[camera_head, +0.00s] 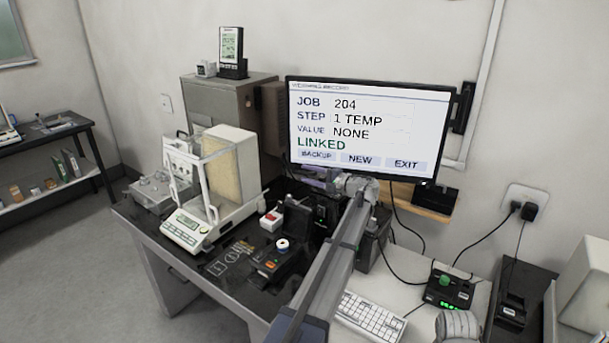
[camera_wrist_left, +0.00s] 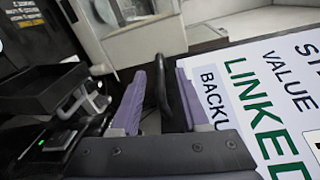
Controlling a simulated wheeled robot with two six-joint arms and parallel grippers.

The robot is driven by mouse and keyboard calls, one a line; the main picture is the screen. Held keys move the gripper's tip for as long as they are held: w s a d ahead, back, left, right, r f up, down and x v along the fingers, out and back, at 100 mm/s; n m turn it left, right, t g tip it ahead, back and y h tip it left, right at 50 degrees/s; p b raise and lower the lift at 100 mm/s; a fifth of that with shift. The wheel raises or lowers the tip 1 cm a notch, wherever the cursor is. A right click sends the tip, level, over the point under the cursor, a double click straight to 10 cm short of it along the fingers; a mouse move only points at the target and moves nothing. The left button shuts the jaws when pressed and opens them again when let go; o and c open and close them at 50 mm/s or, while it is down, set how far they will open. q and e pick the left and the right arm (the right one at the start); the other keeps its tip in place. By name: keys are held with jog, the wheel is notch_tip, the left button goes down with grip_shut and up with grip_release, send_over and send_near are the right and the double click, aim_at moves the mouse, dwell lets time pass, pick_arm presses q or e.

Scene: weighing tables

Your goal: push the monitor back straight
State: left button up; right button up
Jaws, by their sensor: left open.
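The monitor (camera_head: 365,165) is a wide dark-framed screen in front of the back wall, reading JOB 204, STEP 1 TEMP, VALUE NONE, LINKED. In the head view its lower edge slopes down to the right. My left gripper (camera_head: 328,183) is at the monitor's lower edge, partly hidden behind its own wrist. In the left wrist view, the purple fingers (camera_wrist_left: 155,100) are apart, with a dark edge showing between them. The monitor's screen (camera_wrist_left: 265,105) lies just right of the fingers. I cannot tell whether they touch it.
A balance with a glass draft shield (camera_head: 228,175) stands on the dark table to the left. A grey cabinet (camera_head: 225,100) is behind it. A keyboard (camera_head: 370,316) and a green-button box (camera_head: 448,290) are below the monitor, with cables running to a wall socket (camera_head: 525,203).

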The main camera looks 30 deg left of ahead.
pick_arm(q)
jog(key=shift+w+a+f, duration=0.1)
jog(key=shift+a, duration=0.8)
grip_shut()
dwell(0.9)
